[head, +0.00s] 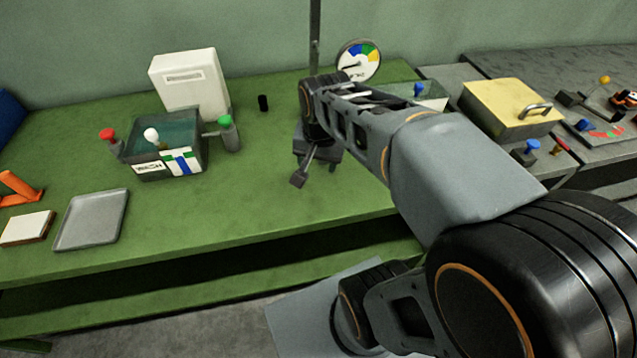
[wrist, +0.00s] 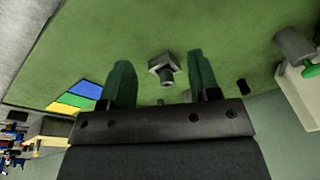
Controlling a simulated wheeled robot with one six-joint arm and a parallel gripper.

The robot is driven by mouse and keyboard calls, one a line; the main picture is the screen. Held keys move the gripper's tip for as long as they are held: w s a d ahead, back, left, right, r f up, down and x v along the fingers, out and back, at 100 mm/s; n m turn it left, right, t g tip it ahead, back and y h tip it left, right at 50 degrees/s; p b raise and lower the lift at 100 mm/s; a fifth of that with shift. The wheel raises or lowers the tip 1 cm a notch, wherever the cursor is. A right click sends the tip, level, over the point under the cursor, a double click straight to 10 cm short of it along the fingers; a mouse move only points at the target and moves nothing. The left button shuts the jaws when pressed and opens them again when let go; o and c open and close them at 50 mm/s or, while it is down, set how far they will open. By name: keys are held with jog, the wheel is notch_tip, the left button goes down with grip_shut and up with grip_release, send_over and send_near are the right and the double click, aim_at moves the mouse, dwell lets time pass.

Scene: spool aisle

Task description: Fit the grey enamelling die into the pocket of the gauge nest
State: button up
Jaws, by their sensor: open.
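A grey piece with a square base and a darker round stem, which looks like the enamelling die (wrist: 163,68), shows in the wrist view over the green table. It appears between the two fingers of my gripper (wrist: 160,62), with gaps on both sides. The fingers are open and wide apart. In the head view my gripper (head: 315,168) hangs over the middle of the table, and my arm hides part of what lies behind it. I cannot pick out the gauge nest and its pocket with certainty in either view.
A teal bath box (head: 185,135) and a white unit (head: 190,82) stand to the left. A grey tray (head: 92,220) lies near the front left. A round dial (head: 358,60) stands behind my arm; a yellow-lidded box (head: 510,108) is at right. The green table (head: 250,190) is clear at centre left.

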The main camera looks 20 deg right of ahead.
jog(key=s+f+n, duration=0.1)
jog(key=n, duration=0.1)
jog(key=s+a+f+n, duration=0.1)
jog(key=s+n, duration=0.1)
jog(key=s+a+f+n, duration=0.1)
jog(key=n, duration=0.2)
jog(key=shift+s+f+t, duration=0.1)
jog(key=shift+s+t, duration=0.2)
jog(key=shift+t, duration=0.1)
notch_tip(320, 180, up, 10)
jog(key=p, duration=0.9)
jog(key=shift+s+t, duration=0.15)
jog(key=shift+t, duration=0.15)
